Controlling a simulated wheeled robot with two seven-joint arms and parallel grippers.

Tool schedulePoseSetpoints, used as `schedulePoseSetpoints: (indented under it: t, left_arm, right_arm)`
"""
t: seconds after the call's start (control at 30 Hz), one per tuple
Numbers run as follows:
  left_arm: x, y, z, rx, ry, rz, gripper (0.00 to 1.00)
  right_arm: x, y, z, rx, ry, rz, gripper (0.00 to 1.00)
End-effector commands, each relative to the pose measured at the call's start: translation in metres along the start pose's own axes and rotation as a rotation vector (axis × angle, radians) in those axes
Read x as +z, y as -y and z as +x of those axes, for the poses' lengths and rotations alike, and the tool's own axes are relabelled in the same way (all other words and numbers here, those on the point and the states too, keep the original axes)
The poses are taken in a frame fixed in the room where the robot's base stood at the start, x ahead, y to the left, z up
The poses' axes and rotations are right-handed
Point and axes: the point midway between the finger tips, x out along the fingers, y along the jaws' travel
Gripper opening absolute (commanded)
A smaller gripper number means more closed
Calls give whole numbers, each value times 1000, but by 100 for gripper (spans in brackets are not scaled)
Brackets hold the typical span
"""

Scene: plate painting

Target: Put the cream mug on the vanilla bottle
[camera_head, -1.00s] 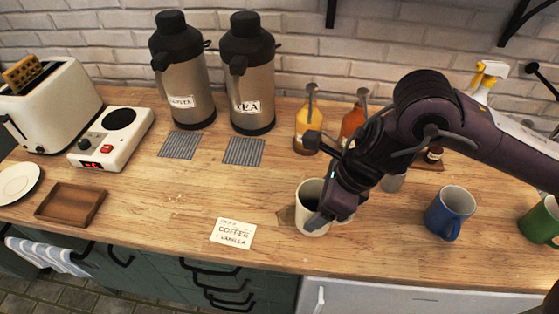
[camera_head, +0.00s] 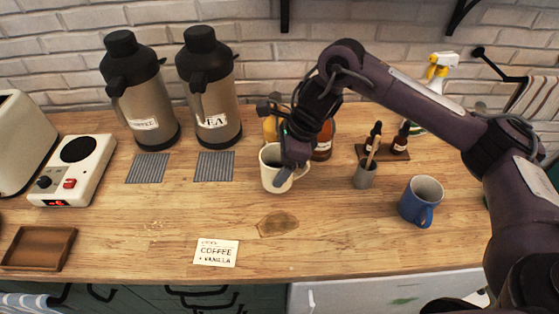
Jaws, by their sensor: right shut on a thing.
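The cream mug (camera_head: 270,176) is upright in my right gripper (camera_head: 290,170), which is shut on its right side. The mug is in front of two pump bottles at the back of the counter. The yellow bottle (camera_head: 270,127) is right behind the mug, and its lower part is hidden by the mug and gripper. The amber bottle (camera_head: 324,143) is just to the right, partly behind my wrist. I cannot read which label says vanilla. I cannot tell whether the mug touches the counter. My left gripper is not in view.
Coffee and tea flasks (camera_head: 208,90) stand left, above grey drip mats (camera_head: 214,167). A blue mug (camera_head: 421,201) and a grey cup (camera_head: 365,174) stand right.

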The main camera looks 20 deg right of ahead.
Motion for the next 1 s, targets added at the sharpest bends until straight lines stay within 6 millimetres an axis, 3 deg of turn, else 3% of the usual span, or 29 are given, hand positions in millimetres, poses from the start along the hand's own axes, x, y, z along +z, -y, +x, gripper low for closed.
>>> schedulePoseSetpoints:
  t: [0.27, 0.53, 1.0]
  left_arm:
    - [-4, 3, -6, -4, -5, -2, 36]
    - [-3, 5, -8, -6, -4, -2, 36]
    - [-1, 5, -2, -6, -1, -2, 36]
  right_arm:
    - [1, 21, -2, -1, 2, 1, 36]
    - [-11, 20, 28, 2, 3, 1, 36]
    - [-14, 21, 36, -2, 2, -1, 36]
